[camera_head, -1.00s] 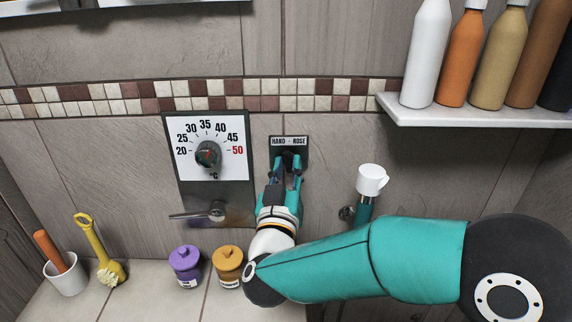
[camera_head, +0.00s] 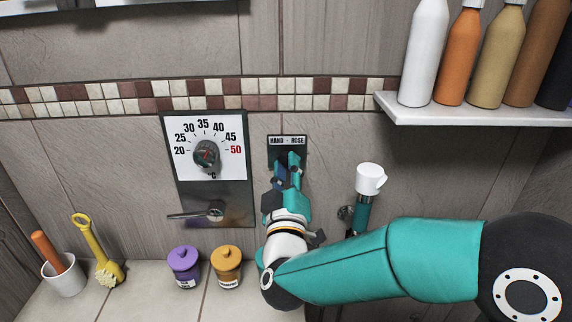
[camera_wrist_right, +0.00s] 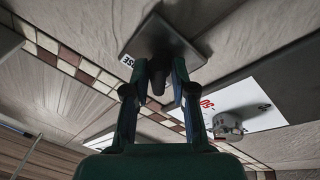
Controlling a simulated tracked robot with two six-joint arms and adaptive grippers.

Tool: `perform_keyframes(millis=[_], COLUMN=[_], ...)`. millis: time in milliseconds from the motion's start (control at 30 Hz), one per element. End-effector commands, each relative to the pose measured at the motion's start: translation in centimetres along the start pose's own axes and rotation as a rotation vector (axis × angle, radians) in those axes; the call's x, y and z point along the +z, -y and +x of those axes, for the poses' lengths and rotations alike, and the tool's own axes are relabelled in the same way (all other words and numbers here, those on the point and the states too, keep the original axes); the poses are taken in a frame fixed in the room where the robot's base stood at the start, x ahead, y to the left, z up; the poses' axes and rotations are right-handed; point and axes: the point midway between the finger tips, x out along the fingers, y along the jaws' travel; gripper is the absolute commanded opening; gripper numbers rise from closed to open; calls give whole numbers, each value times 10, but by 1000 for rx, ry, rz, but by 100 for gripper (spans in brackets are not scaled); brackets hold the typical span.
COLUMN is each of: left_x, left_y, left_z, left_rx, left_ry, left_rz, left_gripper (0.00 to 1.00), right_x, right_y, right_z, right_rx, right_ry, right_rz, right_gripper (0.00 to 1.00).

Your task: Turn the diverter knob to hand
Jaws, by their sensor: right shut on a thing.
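The diverter plate (camera_head: 273,158) is a dark square on the tiled wall, with a white label reading HAND - ROSE along its top. It also shows in the wrist view (camera_wrist_right: 165,40). My right gripper (camera_head: 287,168) reaches up to the plate and is shut on the dark diverter knob (camera_wrist_right: 157,84). In the wrist view the two fingers (camera_wrist_right: 157,78) stand on either side of the knob. In the head view the gripper hides the knob, so I cannot tell which way it points. My left gripper is not in view.
The temperature panel (camera_head: 243,160) with its dial (camera_head: 207,155) and a lever (camera_head: 195,213) is left of the plate. A white-headed hand shower (camera_head: 370,178) hangs close on the right. Purple (camera_head: 184,265) and orange (camera_head: 227,265) jars stand below. A shelf (camera_head: 470,114) holds several bottles.

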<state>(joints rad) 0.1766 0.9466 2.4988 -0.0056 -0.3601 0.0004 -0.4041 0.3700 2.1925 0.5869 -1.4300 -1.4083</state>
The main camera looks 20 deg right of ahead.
Motion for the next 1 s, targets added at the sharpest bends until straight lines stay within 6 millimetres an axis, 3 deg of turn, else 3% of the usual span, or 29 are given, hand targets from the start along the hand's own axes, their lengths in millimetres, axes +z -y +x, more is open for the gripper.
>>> perform_keyframes(millis=[233, 267, 333, 733, 1000], left_x=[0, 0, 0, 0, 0], left_y=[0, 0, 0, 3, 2], left_z=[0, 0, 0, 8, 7], left_rx=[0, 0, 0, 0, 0], left_ry=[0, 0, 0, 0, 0], left_rz=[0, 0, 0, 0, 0], left_gripper=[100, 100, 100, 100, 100], right_x=[-1, -2, -2, -2, -3], right_y=[-4, -5, -4, -2, 0], right_z=[2, 2, 2, -4, -44], right_rx=[13, 13, 13, 5, 0], right_ry=[-2, -2, -2, -3, -5], right_rz=[4, 4, 4, 3, 3], right_gripper=[0, 30, 42, 42, 42])
